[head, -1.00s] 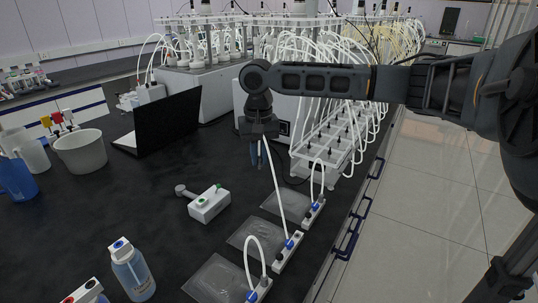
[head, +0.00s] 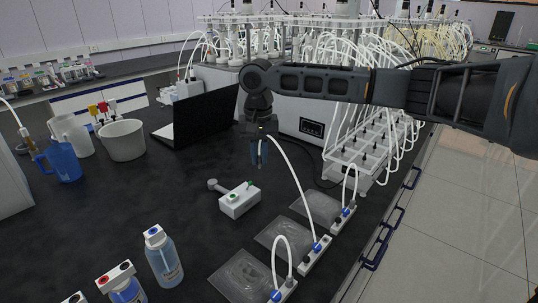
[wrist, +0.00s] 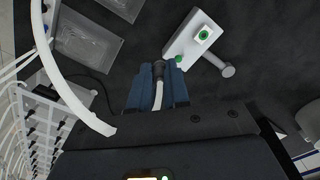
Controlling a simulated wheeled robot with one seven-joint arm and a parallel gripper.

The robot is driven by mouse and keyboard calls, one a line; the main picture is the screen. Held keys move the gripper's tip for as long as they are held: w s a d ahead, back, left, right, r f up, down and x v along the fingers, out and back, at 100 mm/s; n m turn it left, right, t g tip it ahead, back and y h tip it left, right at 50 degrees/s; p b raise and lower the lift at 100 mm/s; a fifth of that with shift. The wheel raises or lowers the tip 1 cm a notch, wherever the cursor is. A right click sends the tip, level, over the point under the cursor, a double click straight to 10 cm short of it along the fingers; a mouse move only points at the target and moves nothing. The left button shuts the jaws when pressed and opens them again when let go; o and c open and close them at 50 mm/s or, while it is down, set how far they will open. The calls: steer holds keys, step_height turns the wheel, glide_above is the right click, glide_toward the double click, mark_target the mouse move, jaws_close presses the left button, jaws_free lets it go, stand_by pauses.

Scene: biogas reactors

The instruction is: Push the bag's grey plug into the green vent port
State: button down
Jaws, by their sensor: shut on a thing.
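My gripper (head: 260,160) is shut on the bag's grey plug, with its blue fingers pointing down. In the wrist view the dark plug (wrist: 158,68) shows between the fingertips, and a white tube runs back from it. In the head view this tube (head: 295,180) leads to the blue fitting on the middle bag's white strip (head: 314,255). The green vent port (wrist: 204,35) is a green ring on a white block (head: 240,202). A small green part (wrist: 179,59) sits at the block's edge. The plug is held above the bench, apart from the port.
Clear bags lie flat at the right, including the middle bag (head: 283,240); the outer two have looped tubes. A laptop (head: 205,118), white tub (head: 122,140) and blue jug (head: 62,162) stand behind and left. A bottle (head: 163,258) stands in front. Bench around the block is clear.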

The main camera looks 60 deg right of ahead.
steer(key=w+a, duration=0.3)
steer(key=w, duration=0.4)
steer(key=shift+w, duration=0.4)
steer(key=shift+a, duration=0.15)
steer(key=shift+f, duration=4.75)
steer(key=shift+f, duration=1.1)
steer(key=c, duration=1)
jaws_free()
